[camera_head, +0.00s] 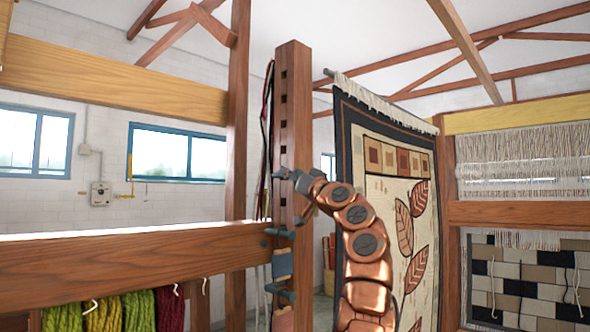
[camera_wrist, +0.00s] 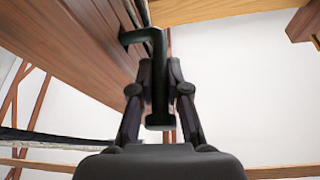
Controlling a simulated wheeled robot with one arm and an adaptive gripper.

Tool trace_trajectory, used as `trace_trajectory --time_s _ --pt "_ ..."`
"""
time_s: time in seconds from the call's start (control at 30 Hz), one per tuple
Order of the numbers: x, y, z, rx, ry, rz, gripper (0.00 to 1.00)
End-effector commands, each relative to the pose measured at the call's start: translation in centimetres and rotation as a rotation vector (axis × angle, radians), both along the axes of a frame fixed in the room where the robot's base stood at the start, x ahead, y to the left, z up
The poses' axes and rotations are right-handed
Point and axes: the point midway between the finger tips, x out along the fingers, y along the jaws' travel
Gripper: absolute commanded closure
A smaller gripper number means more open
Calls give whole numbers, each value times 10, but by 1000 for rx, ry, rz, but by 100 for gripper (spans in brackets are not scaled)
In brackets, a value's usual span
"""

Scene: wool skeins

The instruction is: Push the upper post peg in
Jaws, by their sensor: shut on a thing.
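The upper post peg (camera_wrist: 157,48) is a dark green bent piece in the wrist view. Its short end meets the brown wooden post (camera_wrist: 75,45), and its handle hangs between the fingers. My gripper (camera_wrist: 159,92) is shut on this handle. I cannot tell how deep the peg sits in the wood. In the head view the tall post (camera_head: 293,110) has a row of square holes, and my gripper (camera_head: 284,174) is at its middle height. The peg cannot be clearly told from the fingers there.
A blue-grey peg (camera_head: 280,233) sits lower on the post, by a wooden beam (camera_head: 130,262). Coloured wool skeins (camera_head: 110,312) hang below the beam. A leaf-patterned rug (camera_head: 390,190) hangs close on the right of the post, behind my arm.

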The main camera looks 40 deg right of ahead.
Motion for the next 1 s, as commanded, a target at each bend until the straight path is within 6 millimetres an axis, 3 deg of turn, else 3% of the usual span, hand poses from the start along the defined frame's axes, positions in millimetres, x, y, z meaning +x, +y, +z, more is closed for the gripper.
trace_trajectory --time_s 0.37,0.4,0.63,1.0 --pt "7 6 1 -3 -1 18 100" --pt "7 6 1 -3 -2 18 84" --pt "7 5 0 -2 0 17 60" --pt "6 5 0 -2 0 17 59"
